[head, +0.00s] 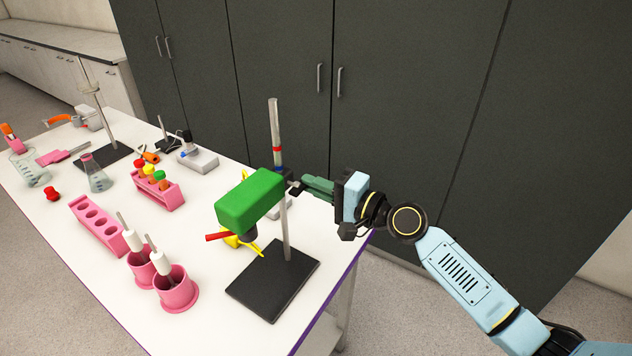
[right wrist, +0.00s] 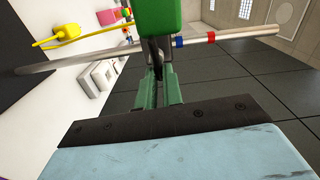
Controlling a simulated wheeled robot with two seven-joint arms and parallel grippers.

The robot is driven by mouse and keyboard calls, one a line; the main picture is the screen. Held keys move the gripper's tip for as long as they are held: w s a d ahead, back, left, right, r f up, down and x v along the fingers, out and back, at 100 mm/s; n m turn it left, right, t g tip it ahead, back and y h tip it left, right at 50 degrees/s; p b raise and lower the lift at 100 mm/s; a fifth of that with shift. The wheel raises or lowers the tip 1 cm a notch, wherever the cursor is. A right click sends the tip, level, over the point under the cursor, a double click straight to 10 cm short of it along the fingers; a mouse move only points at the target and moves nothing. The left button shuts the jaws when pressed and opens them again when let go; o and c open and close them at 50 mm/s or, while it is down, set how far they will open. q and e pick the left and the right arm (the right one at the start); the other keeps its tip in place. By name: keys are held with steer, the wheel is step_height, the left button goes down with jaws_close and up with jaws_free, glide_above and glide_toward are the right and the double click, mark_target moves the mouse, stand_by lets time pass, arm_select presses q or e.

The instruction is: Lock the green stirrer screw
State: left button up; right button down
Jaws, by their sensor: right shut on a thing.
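The green stirrer (head: 250,201) is a green block on a metal rod (head: 285,228) that rises from a black base plate (head: 272,289). It also shows at the top of the right wrist view (right wrist: 161,17). My right gripper (head: 301,188) reaches in from the right at the rod, behind the green block. In the right wrist view its green fingers (right wrist: 157,78) are shut on a small dark screw (right wrist: 156,54) at the stirrer's clamp. The fingers partly hide the screw, so its turn cannot be told. My left gripper is not in view.
A yellow clamp (head: 250,246) and a red-tipped part (head: 218,236) sit under the stirrer. Pink holders (head: 178,294) with white-handled tools and a pink rack (head: 98,228) stand to the left. Dark cabinets (head: 400,90) stand behind the table.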

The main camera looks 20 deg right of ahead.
steer(key=shift+a+r+m, duration=0.25)
steer(key=shift+m, duration=0.25)
steer(key=c, duration=1.6)
jaws_free()
steer(key=shift+s, duration=0.15)
steer(key=shift+o, duration=0.8)
steer(key=shift+a, duration=0.1)
steer(key=b+v, duration=0.4)
steer(key=v, duration=0.9)
steer(key=shift+s, duration=0.2)
